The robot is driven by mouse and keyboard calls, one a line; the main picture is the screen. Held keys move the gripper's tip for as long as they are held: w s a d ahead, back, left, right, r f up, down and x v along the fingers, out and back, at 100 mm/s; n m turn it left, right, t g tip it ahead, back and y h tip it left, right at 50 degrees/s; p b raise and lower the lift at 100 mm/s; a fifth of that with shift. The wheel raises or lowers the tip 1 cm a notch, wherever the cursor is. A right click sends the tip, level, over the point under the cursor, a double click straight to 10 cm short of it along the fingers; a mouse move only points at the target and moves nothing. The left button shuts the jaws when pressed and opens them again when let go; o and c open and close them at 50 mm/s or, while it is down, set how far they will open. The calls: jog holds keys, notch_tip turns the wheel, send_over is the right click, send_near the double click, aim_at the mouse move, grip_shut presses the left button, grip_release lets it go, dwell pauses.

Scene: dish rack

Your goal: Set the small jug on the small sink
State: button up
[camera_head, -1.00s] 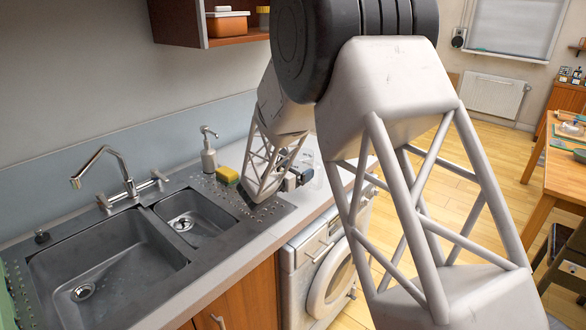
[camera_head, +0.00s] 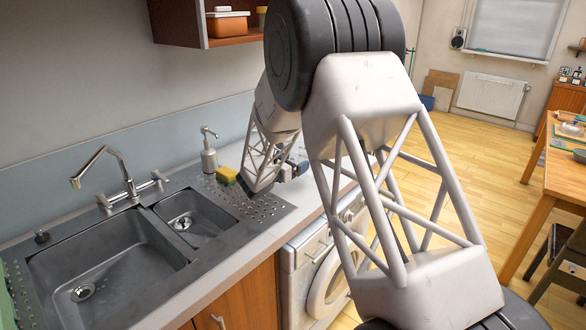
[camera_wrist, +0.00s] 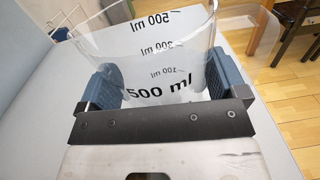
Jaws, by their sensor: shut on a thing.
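The small jug (camera_wrist: 150,65) is a clear measuring jug with black millilitre marks. It fills the space between the blue finger pads of my gripper (camera_wrist: 163,84) in the wrist view, and the gripper is shut on it. In the head view my gripper (camera_head: 290,172) is over the right end of the counter, to the right of the sinks, partly hidden by my arm; the jug cannot be made out there. The small sink (camera_head: 197,222) is a dark basin with a round drain, right of the large basin, and looks empty.
The large sink (camera_head: 105,268) and a tap (camera_head: 128,182) are at left. A soap dispenser (camera_head: 209,152) and a yellow-green sponge (camera_head: 226,175) stand behind the perforated drainboard (camera_head: 255,207). A wall cabinet (camera_head: 185,25) hangs above. A washing machine (camera_head: 322,272) is below the counter.

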jog(key=shift+w+a+f, duration=0.1)
jog(key=shift+w, duration=0.5)
jog(key=shift+w+f, duration=0.25)
jog(key=shift+f, duration=1.25)
jog(key=shift+f, duration=0.2)
jog(key=o, duration=0.7)
jog(key=shift+v, duration=3.95)
jog(key=shift+s, duration=0.1)
